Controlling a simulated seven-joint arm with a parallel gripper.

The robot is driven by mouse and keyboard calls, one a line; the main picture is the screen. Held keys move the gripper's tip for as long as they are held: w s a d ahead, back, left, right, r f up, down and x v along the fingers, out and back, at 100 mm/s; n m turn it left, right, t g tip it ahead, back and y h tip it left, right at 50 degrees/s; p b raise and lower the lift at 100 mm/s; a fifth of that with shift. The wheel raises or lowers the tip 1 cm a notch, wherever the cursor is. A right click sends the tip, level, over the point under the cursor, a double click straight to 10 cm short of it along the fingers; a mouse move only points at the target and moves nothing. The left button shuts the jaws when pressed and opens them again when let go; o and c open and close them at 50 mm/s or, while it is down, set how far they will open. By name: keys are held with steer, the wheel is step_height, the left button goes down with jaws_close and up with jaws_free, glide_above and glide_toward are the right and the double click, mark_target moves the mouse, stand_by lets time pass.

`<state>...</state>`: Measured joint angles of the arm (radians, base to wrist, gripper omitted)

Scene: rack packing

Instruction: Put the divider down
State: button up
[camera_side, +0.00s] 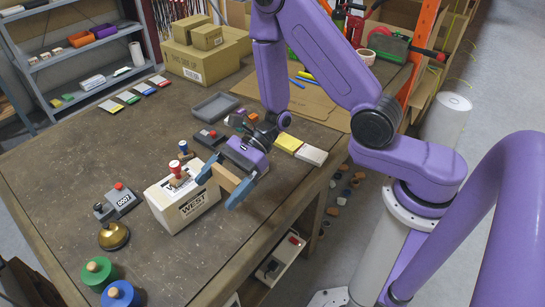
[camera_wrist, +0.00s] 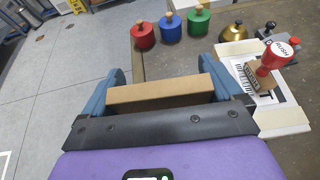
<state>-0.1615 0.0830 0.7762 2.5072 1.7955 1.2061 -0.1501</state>
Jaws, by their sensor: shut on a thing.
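My gripper (camera_side: 223,182) has blue fingers and is shut on the divider (camera_side: 231,178), a flat tan strip. In the wrist view the divider (camera_wrist: 160,92) spans crosswise between the two fingers. The gripper holds it just right of the white box marked WEST (camera_side: 198,208), near the table's right edge. I cannot tell from these views how high the divider is above the table.
A grey tray (camera_side: 215,107) lies behind. The table's left middle (camera_side: 80,165) is clear.

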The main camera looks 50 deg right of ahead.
steer(key=w+d+r+m+t+h, duration=0.1)
steer(key=w+d+m+t+h, duration=0.2)
steer(key=d, duration=0.8)
steer(key=w+d+r+m+t+h, duration=0.2)
steer(key=d+m+t, duration=0.5)
steer(key=d, duration=0.4)
steer(key=shift+w+r+m+t+h, duration=0.3)
steer(key=shift+w+m+h, duration=0.3)
steer(key=shift+h, duration=0.4)
